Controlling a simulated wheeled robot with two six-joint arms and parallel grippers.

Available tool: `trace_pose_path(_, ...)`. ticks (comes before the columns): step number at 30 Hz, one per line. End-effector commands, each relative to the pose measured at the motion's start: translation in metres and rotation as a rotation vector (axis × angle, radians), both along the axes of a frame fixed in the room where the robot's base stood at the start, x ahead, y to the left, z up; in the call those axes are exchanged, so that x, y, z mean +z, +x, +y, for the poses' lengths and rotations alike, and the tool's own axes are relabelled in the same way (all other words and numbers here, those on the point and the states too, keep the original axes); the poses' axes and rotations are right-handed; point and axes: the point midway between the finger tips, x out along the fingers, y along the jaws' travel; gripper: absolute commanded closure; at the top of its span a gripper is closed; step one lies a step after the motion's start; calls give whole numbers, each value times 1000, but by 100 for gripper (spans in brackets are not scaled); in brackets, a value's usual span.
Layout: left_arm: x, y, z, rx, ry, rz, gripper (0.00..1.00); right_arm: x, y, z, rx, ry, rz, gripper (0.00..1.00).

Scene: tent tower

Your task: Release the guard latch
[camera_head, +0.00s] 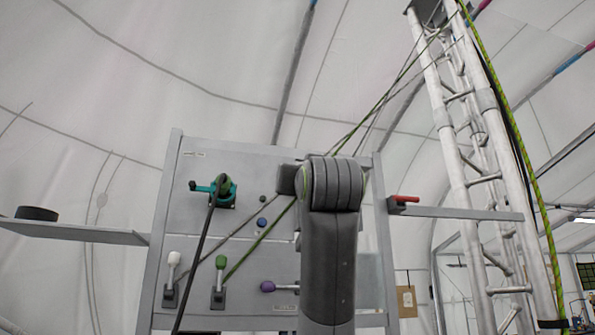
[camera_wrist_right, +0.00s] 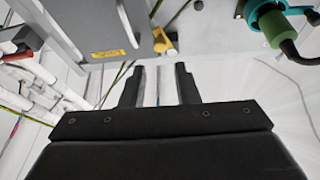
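A grey upright panel (camera_head: 258,160) stands ahead of me. No part is clearly marked as the guard latch. In the right wrist view a small yellow-handled part (camera_wrist_right: 162,40) sticks out near the panel, just beyond my right gripper (camera_wrist_right: 158,86). That gripper's two dark fingers are apart with nothing between them, and the yellow part is not touching them. I cannot see the yellow part in the head view, where my right arm covers the right half of the panel. My left gripper is out of view.
The panel carries a teal connector (camera_head: 223,191) with a dark cable, a white-knobbed lever (camera_head: 173,260), a green-knobbed lever (camera_head: 220,264) and a purple-knobbed lever (camera_head: 268,286). A red handle (camera_head: 405,199) sits on the right shelf (camera_head: 460,213). Ropes run up to a truss tower (camera_head: 452,150).

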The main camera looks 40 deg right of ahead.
Motion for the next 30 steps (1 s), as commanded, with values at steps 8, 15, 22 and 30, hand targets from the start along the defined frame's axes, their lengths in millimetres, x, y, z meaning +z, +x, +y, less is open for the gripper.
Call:
trace_pose_path(8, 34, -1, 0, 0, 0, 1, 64, 25, 44, -30, -1, 0, 3, 72)
trace_pose_path(15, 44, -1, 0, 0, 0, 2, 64, 32, 62, -42, -1, 0, 1, 72)
trace_pose_path(22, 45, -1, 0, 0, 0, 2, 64, 32, 65, -43, 0, -1, 0, 72)
trace_pose_path(30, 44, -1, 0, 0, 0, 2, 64, 32, 64, -43, 0, -1, 0, 92)
